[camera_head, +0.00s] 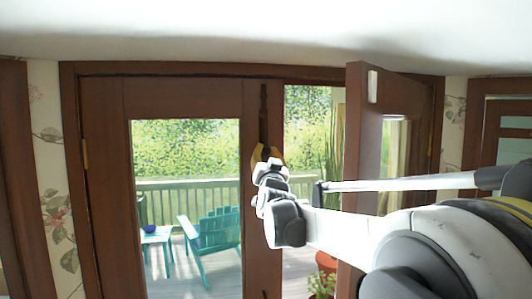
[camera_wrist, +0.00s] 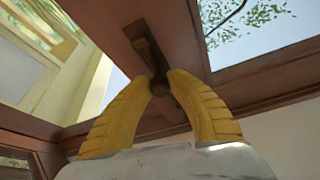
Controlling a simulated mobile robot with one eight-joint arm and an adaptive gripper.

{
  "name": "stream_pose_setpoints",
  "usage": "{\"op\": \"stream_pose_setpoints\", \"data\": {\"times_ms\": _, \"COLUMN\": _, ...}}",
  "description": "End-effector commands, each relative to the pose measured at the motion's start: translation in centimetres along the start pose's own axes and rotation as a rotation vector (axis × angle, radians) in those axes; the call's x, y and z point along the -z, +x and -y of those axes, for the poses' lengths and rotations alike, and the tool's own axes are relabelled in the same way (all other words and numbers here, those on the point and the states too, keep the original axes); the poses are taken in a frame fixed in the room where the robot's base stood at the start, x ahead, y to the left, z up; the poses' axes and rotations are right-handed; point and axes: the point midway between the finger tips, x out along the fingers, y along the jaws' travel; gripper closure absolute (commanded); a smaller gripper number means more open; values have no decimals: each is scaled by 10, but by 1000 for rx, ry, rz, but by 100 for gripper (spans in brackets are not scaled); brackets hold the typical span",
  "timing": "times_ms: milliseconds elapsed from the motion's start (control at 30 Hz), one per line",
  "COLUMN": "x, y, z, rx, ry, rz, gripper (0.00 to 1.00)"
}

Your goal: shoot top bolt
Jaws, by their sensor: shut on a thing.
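The top bolt (camera_head: 264,104) is a dark, narrow vertical strip on the right stile of the left door leaf (camera_head: 183,97), near its top. My gripper (camera_head: 267,150) is at the strip's lower end. In the wrist view the bolt (camera_wrist: 146,48) is a dark brown bar and plate on the brown stile. The two yellow fingers of my gripper (camera_wrist: 165,80) close on its small knob, which is mostly hidden between the tips. The left leaf appears to stand in its frame. Whether the bolt's end enters the head frame cannot be told.
The right door leaf (camera_head: 356,150) stands open, swung toward me, close to my arm. The brown door frame (camera_head: 220,70) and white ceiling (camera_head: 250,25) are just above. Outside are a teal chair (camera_head: 212,232), a small table (camera_head: 158,237), a railing and a potted plant (camera_head: 322,285).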

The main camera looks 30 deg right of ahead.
Motion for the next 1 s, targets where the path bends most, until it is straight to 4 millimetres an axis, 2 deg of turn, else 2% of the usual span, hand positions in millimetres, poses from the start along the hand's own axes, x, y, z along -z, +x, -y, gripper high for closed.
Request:
{"op": "stream_pose_setpoints", "data": {"times_ms": 300, "x": 40, "y": 16, "z": 11, "rx": 0, "ry": 0, "rz": -2, "gripper": 100}}
{"op": "stream_pose_setpoints", "data": {"times_ms": 600, "x": 42, "y": 17, "z": 12, "rx": 0, "ry": -1, "rz": -5, "gripper": 100}}
{"op": "stream_pose_setpoints", "data": {"times_ms": 633, "x": 42, "y": 17, "z": 12, "rx": 0, "ry": -1, "rz": -6, "gripper": 69}}
{"op": "stream_pose_setpoints", "data": {"times_ms": 667, "x": 42, "y": 17, "z": 12, "rx": 0, "ry": -1, "rz": -6, "gripper": 60}}
{"op": "stream_pose_setpoints", "data": {"times_ms": 700, "x": 42, "y": 17, "z": 12, "rx": 0, "ry": 0, "rz": -5, "gripper": 56}}
{"op": "stream_pose_setpoints", "data": {"times_ms": 1000, "x": 40, "y": 15, "z": 12, "rx": 0, "ry": 0, "rz": -2, "gripper": 56}}
